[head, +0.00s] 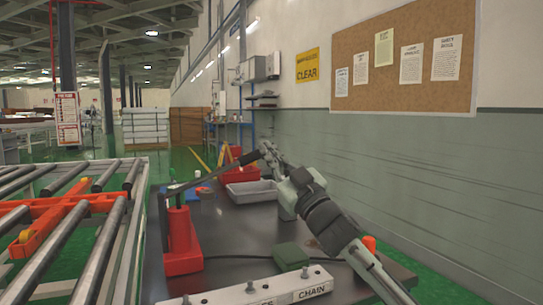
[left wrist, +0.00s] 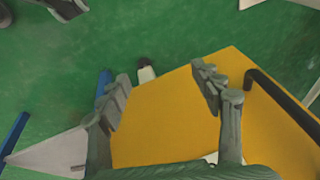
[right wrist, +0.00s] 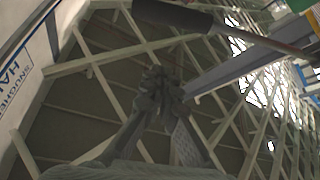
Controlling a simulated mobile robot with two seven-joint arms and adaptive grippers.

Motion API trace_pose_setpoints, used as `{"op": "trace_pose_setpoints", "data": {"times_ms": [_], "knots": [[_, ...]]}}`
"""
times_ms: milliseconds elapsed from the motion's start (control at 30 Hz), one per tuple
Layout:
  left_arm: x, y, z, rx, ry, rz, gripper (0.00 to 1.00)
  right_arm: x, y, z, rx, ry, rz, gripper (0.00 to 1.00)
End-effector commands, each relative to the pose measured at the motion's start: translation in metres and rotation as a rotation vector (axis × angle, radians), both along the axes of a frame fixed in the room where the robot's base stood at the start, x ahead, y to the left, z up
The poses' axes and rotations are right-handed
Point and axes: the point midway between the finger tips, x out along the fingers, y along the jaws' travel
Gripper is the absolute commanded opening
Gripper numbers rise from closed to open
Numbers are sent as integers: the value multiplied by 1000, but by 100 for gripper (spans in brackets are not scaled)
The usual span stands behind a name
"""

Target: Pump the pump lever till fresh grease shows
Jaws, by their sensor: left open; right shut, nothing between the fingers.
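The red grease pump (head: 180,240) stands on the dark bench top at the left side. Its pump lever (head: 215,175) slopes up from the pump toward the right. My right gripper (head: 267,152) is shut and empty at the lever's raised far end; the head view does not show whether they touch. In the right wrist view, the lever's dark grip (right wrist: 172,14) crosses the top, apart from the closed fingertips (right wrist: 160,82). My left gripper (left wrist: 162,75) is open and empty above a yellow surface and green floor, outside the head view. I cannot make out any fresh grease.
A white labelled block (head: 255,290) with metal fittings sits at the bench's front edge. A green box (head: 290,257) and a grey tray (head: 250,191) are also on the bench. A roller conveyor (head: 70,225) is at left; a wall with a cork board (head: 405,60) is at right.

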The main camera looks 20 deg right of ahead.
Motion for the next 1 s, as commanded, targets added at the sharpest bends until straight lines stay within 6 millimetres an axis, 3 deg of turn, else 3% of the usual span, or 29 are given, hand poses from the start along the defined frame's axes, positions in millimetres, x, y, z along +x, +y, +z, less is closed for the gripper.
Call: {"op": "trace_pose_setpoints", "data": {"times_ms": [33, 300, 400, 600, 1000], "knots": [[0, 0, -3, -3, 5, 1, 65, 10, 2, 10, 1, -2, 0, 0], [-4, -1, -30, -18, 18, 1, 65, 59, 14, 36, 0, -1, 0, 0], [-3, -1, -29, -17, 13, 0, 65, 62, 8, 13, 0, 5, -2, 0], [-2, -1, -24, -14, 11, 1, 65, 65, 2, -3, 1, 2, 0, 0], [-2, -1, -24, -14, 13, 1, 65, 66, 0, -5, 0, 0, 0, 0]]}}
